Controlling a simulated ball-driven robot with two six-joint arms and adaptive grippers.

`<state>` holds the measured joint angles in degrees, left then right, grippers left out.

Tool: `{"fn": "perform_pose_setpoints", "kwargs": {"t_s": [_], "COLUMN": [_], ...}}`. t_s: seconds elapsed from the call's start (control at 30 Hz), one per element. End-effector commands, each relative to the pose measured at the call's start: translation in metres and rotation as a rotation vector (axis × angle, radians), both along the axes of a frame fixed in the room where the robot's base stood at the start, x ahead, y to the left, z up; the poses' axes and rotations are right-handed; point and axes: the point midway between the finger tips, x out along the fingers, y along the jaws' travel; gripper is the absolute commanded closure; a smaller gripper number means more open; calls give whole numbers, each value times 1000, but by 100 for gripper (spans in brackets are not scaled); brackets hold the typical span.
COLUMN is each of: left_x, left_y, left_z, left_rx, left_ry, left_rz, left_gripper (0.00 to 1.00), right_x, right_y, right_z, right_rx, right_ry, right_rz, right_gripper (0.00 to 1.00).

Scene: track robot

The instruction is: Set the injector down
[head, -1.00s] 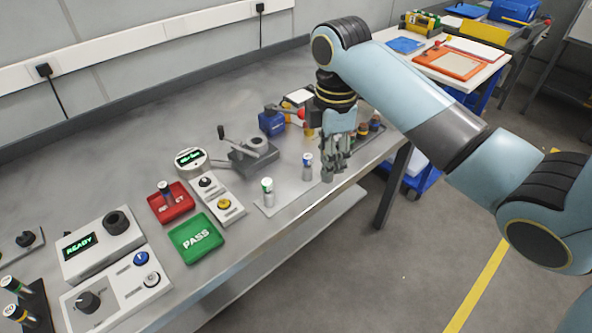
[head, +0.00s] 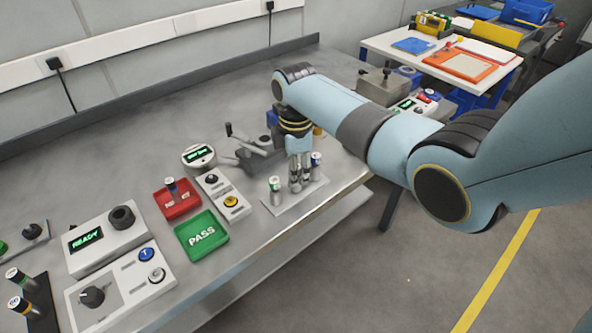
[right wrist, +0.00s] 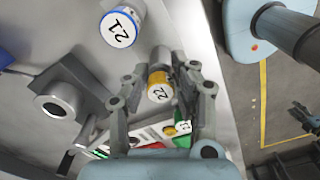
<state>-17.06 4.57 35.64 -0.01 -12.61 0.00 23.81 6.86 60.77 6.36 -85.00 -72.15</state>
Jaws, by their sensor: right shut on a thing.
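My right gripper (head: 295,187) points down over the pale mat (head: 290,207) at the bench's front edge. In the right wrist view it is shut on a yellow-banded injector (right wrist: 159,88) marked 22, held between its fingers. In the head view the fingers mostly hide this injector, and I cannot tell whether it touches the mat. A green-banded injector (head: 275,191) stands upright left of the gripper.
A grey lever fixture (head: 258,150) stands behind the mat. Left of it are a button box (head: 222,195), a red tray (head: 178,204) holding an injector, a green PASS tray (head: 201,236) and a READY unit (head: 105,241). The bench's front edge is close.

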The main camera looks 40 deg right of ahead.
Motion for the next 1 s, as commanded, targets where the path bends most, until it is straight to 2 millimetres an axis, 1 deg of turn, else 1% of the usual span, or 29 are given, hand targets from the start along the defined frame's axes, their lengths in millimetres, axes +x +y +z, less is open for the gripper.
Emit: {"fn": "perform_pose_setpoints", "kwargs": {"t_s": [0.07,0.2,0.23,0.37,0.4,0.63,0.77,0.87,1.0], "left_x": [4,4,4,0,-1,-3,-4,-4,-4], "left_y": [0,0,0,0,0,0,0,0,0], "left_z": [0,-2,-1,-1,-1,-1,1,4,6], "left_rx": [0,0,0,0,0,0,0,0,0], "left_ry": [-7,-7,-6,-1,1,5,6,6,6], "left_rz": [-1,-1,0,0,0,0,0,0,0], "left_gripper": [62,62,62,62,62,62,62,62,62], "right_x": [0,0,0,0,0,0,0,1,1], "right_y": [0,0,0,0,0,0,0,-1,-1], "right_z": [0,-4,-3,-3,-3,-2,7,24,56], "right_rx": [0,0,0,0,0,0,-1,-1,-1], "right_ry": [0,0,0,1,1,0,-2,-3,-4], "right_rz": [0,0,0,0,0,-1,-1,-1,0], "right_gripper": [100,100,72,55,52,52,52,52,52]}}
